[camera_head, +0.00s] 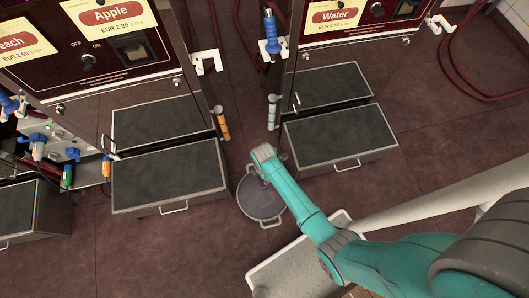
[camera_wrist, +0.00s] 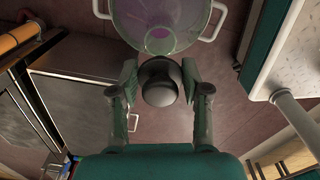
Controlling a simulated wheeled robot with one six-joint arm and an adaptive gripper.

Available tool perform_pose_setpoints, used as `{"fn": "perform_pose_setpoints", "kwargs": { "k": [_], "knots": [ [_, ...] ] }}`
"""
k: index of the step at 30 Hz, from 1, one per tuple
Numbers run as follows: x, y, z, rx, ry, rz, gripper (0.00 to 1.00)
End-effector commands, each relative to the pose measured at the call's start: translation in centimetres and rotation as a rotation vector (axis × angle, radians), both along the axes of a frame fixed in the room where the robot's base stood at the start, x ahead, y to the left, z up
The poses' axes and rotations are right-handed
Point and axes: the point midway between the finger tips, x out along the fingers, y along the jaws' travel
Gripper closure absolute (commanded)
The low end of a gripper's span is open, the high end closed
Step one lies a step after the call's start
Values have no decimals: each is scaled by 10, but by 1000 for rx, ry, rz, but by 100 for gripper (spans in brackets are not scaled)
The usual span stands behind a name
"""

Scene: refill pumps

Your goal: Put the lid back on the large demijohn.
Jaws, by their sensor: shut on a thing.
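The large demijohn (camera_head: 262,212) stands on the floor in the head view, round, with side handles, partly hidden by my arm. In the wrist view the demijohn (camera_wrist: 190,28) is at the top, see-through with a purplish inside. Its round neck (camera_wrist: 160,40) shows in the middle. My gripper (camera_wrist: 160,84) is shut on a dark grey, round lid (camera_wrist: 160,88), held between both fingertips. The lid appears just below the neck in the wrist view and overlaps its edge. I cannot tell the height gap between them. In the head view my arm hides the fingers and lid.
Refill machines labelled Apple (camera_head: 108,15) and Water (camera_head: 335,15) stand behind, with black-topped steps (camera_head: 170,178) and (camera_head: 340,138) in front. Hoses with orange and grey nozzles (camera_head: 222,125) hang between them. Open floor (camera_head: 165,255) lies front left.

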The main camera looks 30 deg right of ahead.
Motion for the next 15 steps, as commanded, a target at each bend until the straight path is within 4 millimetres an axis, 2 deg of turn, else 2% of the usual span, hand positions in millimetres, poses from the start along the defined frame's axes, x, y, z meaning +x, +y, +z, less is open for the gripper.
{"fn": "perform_pose_setpoints", "kwargs": {
  "k": [15],
  "knots": [
    [0, 0, -43, 0, 1, 0, 71]
  ]
}}
